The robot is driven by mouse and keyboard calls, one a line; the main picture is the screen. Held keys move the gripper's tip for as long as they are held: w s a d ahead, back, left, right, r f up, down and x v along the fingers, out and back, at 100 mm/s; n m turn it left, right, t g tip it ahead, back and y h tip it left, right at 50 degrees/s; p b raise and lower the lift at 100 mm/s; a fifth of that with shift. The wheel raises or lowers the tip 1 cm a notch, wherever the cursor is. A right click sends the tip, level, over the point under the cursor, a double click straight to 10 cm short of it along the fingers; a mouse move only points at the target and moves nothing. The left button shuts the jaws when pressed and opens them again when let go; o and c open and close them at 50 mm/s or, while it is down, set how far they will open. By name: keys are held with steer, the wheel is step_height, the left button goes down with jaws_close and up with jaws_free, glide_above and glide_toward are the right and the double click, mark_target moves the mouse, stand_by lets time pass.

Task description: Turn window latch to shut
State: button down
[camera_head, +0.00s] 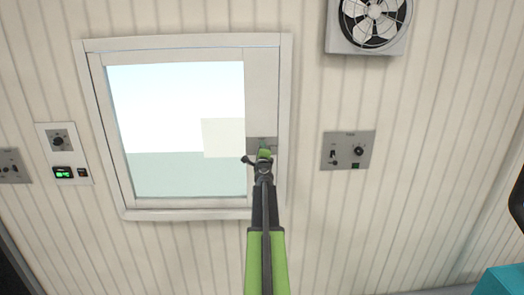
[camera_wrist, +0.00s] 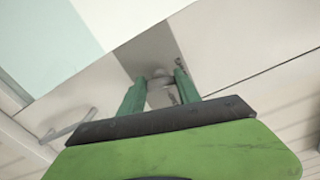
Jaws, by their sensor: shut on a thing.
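The window (camera_head: 175,130) is set in the wall at the left of centre in the head view, with a white frame. The window latch sits on a grey plate (camera_head: 262,146) on the frame's right side; most of it is hidden behind my gripper (camera_head: 264,152). In the wrist view, the latch (camera_wrist: 161,92) is a grey knob-like part between the two green fingers of my gripper (camera_wrist: 158,92). The fingers are shut on it. I cannot tell the latch's exact turn.
A fan (camera_head: 370,24) hangs at the upper right. A grey switch panel (camera_head: 348,151) is right of the window. A white panel with a green display (camera_head: 63,172) is left of it. A teal object (camera_head: 503,284) shows at the lower right. Bare wall lies between these.

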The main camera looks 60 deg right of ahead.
steer(key=shift+n, duration=1.6)
steer(key=c, duration=0.9)
jaws_free()
steer(key=shift+o, duration=0.2)
steer(key=v, duration=1.7)
steer(key=shift+a, duration=0.2)
